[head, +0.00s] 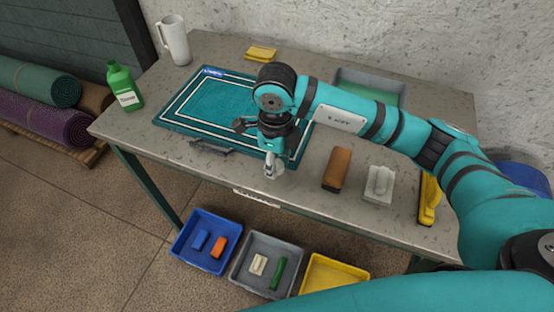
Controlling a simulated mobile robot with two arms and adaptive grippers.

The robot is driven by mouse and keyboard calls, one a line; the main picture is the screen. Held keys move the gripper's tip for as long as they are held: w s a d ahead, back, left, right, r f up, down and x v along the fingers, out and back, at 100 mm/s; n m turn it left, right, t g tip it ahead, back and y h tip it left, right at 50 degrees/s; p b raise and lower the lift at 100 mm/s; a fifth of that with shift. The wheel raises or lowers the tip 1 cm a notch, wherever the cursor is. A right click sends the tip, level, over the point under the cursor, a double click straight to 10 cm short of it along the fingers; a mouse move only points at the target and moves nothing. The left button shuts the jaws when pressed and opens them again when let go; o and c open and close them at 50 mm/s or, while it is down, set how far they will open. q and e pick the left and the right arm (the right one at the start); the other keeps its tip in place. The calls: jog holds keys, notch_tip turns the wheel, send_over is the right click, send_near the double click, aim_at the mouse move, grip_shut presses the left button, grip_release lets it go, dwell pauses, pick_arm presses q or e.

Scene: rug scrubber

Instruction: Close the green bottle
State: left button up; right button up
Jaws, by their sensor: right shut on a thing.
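The green bottle (122,87) stands upright at the left end of the grey table (410,215). It has a white label; I cannot tell from here whether its narrow top carries a cap. My right gripper (270,170) is over the front middle of the table, well to the right of the bottle. It points down and is shut on a small pale thing that its fingers largely hide; I cannot tell what it is. My left gripper is not in view.
A teal rug (215,98) lies behind the gripper. A white jug (174,40) stands at the back left. A brown block (337,168), a pale brush (379,184) and a yellow tool (429,200) lie on the right. Bins, including a blue one (180,245), sit below.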

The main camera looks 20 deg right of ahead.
jog(key=n, duration=0.2)
jog(key=d+n, duration=0.1)
jog(key=shift+s+d+r, duration=0.1)
jog(key=shift+s+r, duration=0.25)
jog(key=s+d+r+n, duration=0.2)
jog(key=s+d+n, duration=0.1)
jog(key=n, duration=0.8)
jog(key=s+d+r+n, duration=0.2)
jog(key=s+d+n, duration=0.1)
jog(key=n, duration=0.8)
jog(key=shift+s+d+r, duration=0.3)
jog(key=shift+s, duration=0.45)
